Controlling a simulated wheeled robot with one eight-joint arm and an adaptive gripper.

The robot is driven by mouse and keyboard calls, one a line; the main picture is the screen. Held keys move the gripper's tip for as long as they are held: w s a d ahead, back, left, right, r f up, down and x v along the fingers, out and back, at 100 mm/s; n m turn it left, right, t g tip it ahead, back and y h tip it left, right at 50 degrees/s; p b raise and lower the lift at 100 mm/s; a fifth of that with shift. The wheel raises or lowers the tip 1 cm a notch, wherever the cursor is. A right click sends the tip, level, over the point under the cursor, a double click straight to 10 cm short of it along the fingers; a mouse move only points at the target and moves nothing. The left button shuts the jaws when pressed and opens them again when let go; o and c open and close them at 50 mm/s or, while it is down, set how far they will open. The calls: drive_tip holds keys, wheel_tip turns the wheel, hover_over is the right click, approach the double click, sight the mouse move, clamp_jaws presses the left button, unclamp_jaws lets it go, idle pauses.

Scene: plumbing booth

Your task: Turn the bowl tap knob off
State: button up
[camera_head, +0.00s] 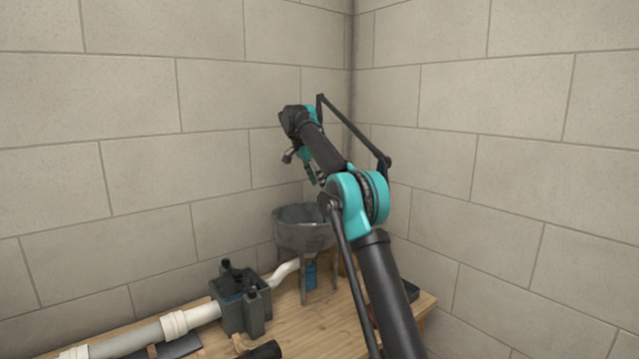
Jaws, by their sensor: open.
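The grey metal bowl (302,230) stands on legs at the back corner of the wooden bench, its right side partly hidden by my arm. My gripper (302,168) hangs above the bowl, apart from it, with its fingers spread and nothing seen between them. I cannot clearly make out the tap knob; it may be hidden behind my arm or too small to tell. A blue part (310,273) shows below the bowl between its legs.
A dark grey box (240,302) with black knobs on top sits left of the bowl. A white pipe (190,319) runs into its left side, and another joins it towards the bowl. Block walls meet behind the bowl. Bare bench wood (305,325) shows in front.

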drive_tip(key=d+r+n+y, duration=0.1)
drive_tip(key=d+n, duration=0.1)
drive_tip(key=d+r+n+y, duration=0.1)
drive_tip(key=d+r+n, duration=0.1)
drive_tip(key=n, duration=0.1)
drive_tip(key=d+r+n, duration=0.2)
drive_tip(key=shift+w+d+r+n+y, duration=0.15)
drive_tip(key=shift+r+n+y, duration=0.15)
drive_tip(key=shift+y, duration=0.1)
drive_tip(key=s+d+r+n+t+y, duration=0.1)
drive_tip(key=d+r+n+t+y, duration=0.15)
drive_tip(key=d+r+n, duration=0.65)
drive_tip(key=shift+n+y, duration=0.35)
drive_tip(key=shift+n, duration=0.35)
drive_tip(key=x, duration=1.1)
drive_tip(key=a+x, duration=0.1)
drive_tip(key=x, duration=0.5)
drive_tip(key=shift+s+a+f, duration=0.1)
drive_tip(key=shift+s+a, duration=0.05)
drive_tip(key=shift+s, duration=0.1)
drive_tip(key=shift+c, duration=0.6)
drive_tip(key=c, duration=1)
drive_tip(key=shift+m+h, duration=0.9)
drive_tip(key=shift+m, duration=1.4)
drive_tip(key=shift+c, duration=0.2)
